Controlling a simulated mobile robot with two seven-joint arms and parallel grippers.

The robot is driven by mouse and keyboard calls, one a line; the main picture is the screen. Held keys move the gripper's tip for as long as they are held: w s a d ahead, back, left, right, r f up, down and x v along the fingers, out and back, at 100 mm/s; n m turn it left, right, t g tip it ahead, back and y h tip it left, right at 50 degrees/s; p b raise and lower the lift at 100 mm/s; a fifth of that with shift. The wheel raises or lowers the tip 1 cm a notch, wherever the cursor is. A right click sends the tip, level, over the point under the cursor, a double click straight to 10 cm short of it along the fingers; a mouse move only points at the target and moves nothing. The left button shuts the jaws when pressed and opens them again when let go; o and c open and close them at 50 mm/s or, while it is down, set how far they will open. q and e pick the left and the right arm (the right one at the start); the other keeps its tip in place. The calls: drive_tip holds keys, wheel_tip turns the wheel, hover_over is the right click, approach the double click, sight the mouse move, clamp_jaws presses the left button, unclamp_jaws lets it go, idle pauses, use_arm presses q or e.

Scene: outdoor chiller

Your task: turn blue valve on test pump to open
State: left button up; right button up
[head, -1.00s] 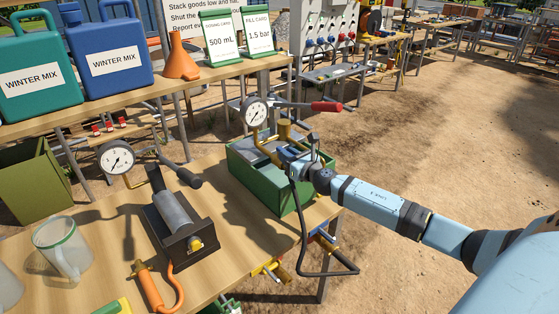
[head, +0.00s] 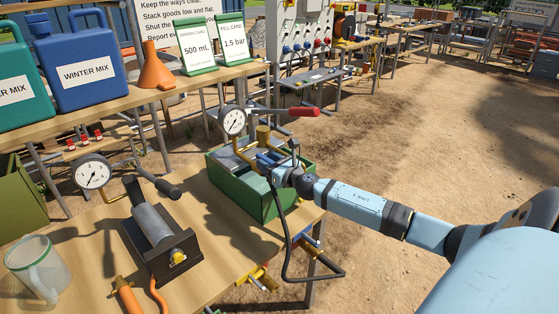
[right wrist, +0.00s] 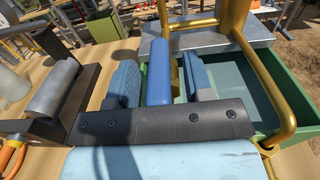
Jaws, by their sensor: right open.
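The test pump is a green box (head: 243,196) with brass pipes, a round gauge (head: 233,121) and a red-ended lever (head: 303,112), on the wooden table. Its blue valve handle (right wrist: 160,72) shows in the right wrist view as an upright blue bar between the fingers. My right gripper (right wrist: 161,84) is open, with one finger on each side of the handle; I cannot tell whether either touches it. In the head view my right gripper (head: 274,163) is over the box and covers part of the valve. My left gripper is out of view.
A second pump with a grey cylinder (head: 153,224) and its own gauge (head: 92,172) stands left of the green box. A clear jug (head: 38,268) is at front left. A back shelf (head: 130,98) holds jerrycans, an orange funnel (head: 156,66) and cards.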

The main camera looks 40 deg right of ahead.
drive_tip(key=s+b, duration=0.2)
drive_tip(key=s, duration=1.1)
drive_tip(key=shift+s+d, duration=0.2)
drive_tip(key=shift+s, duration=0.05)
